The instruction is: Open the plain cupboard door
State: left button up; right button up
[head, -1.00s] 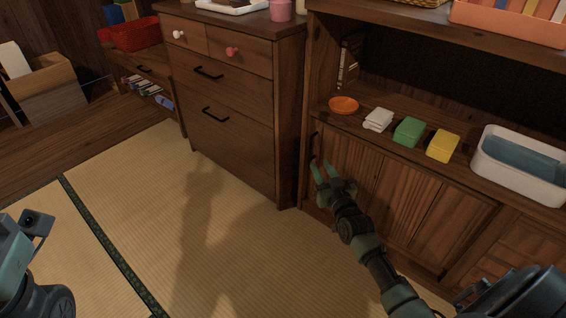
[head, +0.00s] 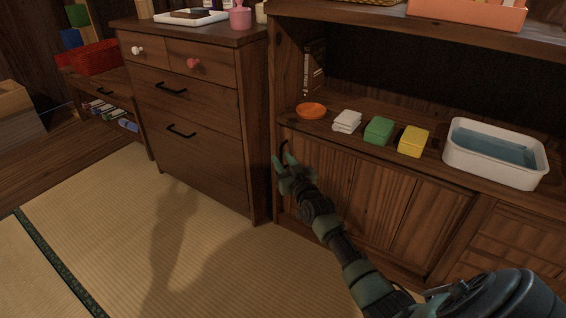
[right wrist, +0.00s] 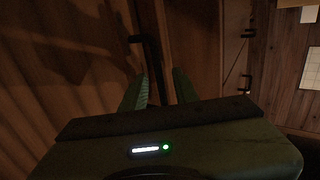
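The plain cupboard door (head: 375,205), of brown vertical planks, is in the lower part of the wooden shelf unit and looks closed. Its black bar handle (head: 284,147) is at the door's left edge, partly hidden by my right gripper (head: 283,161). In the right wrist view the handle (right wrist: 138,39) runs down toward the space between my fingers (right wrist: 161,80), nearer the left finger. The fingers are apart, so the right gripper is open; I cannot tell whether it touches the handle. My left gripper is not in view.
The shelf above holds an orange bowl (head: 311,110), white cloths (head: 347,121), a green box (head: 379,131), a yellow box (head: 413,141) and a white tub (head: 455,158). A drawer chest (head: 205,140) stands close on the left. The tatami (head: 210,270) in front is clear.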

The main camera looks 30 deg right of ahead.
grip_shut()
dwell(1.3)
